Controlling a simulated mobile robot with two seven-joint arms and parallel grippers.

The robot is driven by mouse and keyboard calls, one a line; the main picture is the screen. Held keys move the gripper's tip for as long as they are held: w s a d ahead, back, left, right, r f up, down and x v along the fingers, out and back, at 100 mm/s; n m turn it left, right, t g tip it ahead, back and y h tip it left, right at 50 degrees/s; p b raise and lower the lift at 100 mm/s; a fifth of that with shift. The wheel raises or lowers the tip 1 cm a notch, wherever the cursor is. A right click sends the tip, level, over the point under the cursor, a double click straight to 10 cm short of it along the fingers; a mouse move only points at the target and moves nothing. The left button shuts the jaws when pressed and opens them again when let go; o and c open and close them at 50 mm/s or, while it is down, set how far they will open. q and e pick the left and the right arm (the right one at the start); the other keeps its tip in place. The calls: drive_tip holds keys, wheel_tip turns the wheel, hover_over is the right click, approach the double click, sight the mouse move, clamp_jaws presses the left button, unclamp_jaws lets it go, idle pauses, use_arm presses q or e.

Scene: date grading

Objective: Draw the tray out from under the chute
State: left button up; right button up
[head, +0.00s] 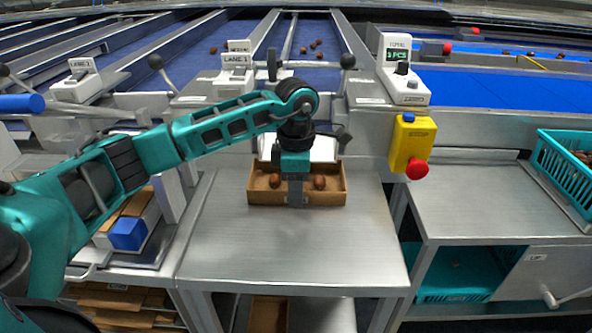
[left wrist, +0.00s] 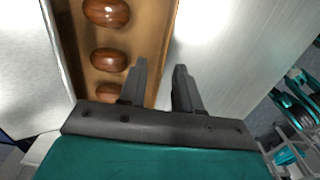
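The tray (head: 335,197) is a shallow brown open box on the steel table, its back part below the white chute mouth (head: 323,150). It holds several brown dates (head: 320,182), seen in a row in the left wrist view (left wrist: 109,59). My left gripper (head: 296,203) points down at the middle of the tray's front wall. In the left wrist view its two fingers (left wrist: 160,72) stand apart, one inside the tray and one outside, with the wall (left wrist: 167,50) between them. Gaps appear to show beside the wall. My right gripper is out of view.
The steel table (head: 290,248) is clear in front of the tray. A yellow box with a red button (head: 410,143) hangs to the right of the chute. A teal crate (head: 562,165) stands on the right-hand bench. A blue-fronted box (head: 127,233) lies left of the table.

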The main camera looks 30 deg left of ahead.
use_arm(q)
drive_tip(key=shift+f, duration=0.6)
drive_tip(key=shift+c, duration=0.3)
clamp_jaws()
